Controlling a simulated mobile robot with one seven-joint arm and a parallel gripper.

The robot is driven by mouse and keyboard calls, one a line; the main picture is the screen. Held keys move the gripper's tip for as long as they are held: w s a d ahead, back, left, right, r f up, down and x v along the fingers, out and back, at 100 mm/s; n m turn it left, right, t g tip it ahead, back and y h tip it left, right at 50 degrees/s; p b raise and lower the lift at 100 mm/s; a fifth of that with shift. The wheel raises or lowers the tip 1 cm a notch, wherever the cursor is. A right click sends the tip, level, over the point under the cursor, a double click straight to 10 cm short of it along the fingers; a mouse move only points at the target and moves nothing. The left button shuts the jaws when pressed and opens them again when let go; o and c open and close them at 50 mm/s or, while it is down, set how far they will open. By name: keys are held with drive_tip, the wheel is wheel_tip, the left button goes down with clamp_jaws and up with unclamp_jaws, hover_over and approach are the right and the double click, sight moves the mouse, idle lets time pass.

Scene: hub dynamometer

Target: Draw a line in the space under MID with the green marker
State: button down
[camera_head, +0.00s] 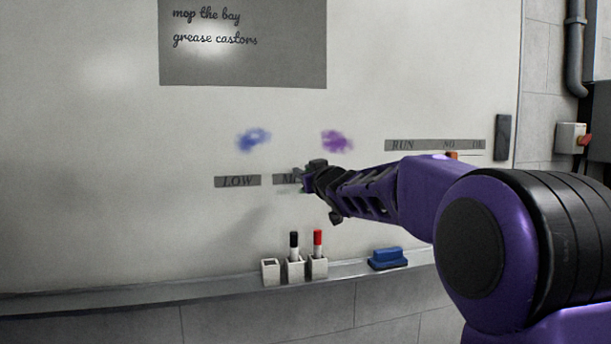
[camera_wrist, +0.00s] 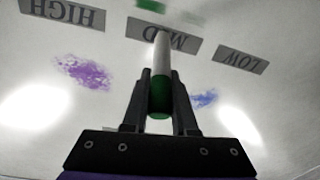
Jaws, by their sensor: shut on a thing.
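My gripper (camera_head: 308,180) is in front of the whiteboard, over the right part of the MID label (camera_head: 285,179). In the wrist view my gripper (camera_wrist: 160,88) is shut on the green marker (camera_wrist: 161,65), which has a white barrel and a green end between the fingers. The marker's far end points at the board and overlaps the MID label (camera_wrist: 150,28), upside down there; I cannot tell whether it touches. A green patch (camera_wrist: 150,5) shows at the top edge, on the lower side of MID. In the head view the marker is not discernible.
LOW (camera_head: 237,181) is left of MID; HIGH (camera_wrist: 62,13) shows in the wrist view. Blue (camera_head: 254,139) and purple (camera_head: 336,141) smudges lie above the labels. The ledge holds an empty-looking cup (camera_head: 270,273), black (camera_head: 294,244) and red (camera_head: 318,242) markers in cups, and a blue eraser (camera_head: 387,258).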

drive_tip(key=shift+s+a+f+b, duration=0.15)
drive_tip(key=shift+f+b, duration=0.2)
drive_tip(key=shift+f, duration=0.2)
drive_tip(key=shift+f, duration=0.1)
drive_tip(key=shift+f+b, duration=0.1)
drive_tip(key=shift+b, duration=0.25)
drive_tip(key=shift+s+a+f+b, duration=0.15)
drive_tip(key=shift+a+f+b, duration=0.6)
drive_tip(key=shift+b, duration=0.45)
drive_tip(key=shift+a+r, duration=0.1)
drive_tip(key=shift+s+a+b, duration=0.15)
drive_tip(key=shift+a+b, duration=0.45)
drive_tip(key=shift+a, duration=0.1)
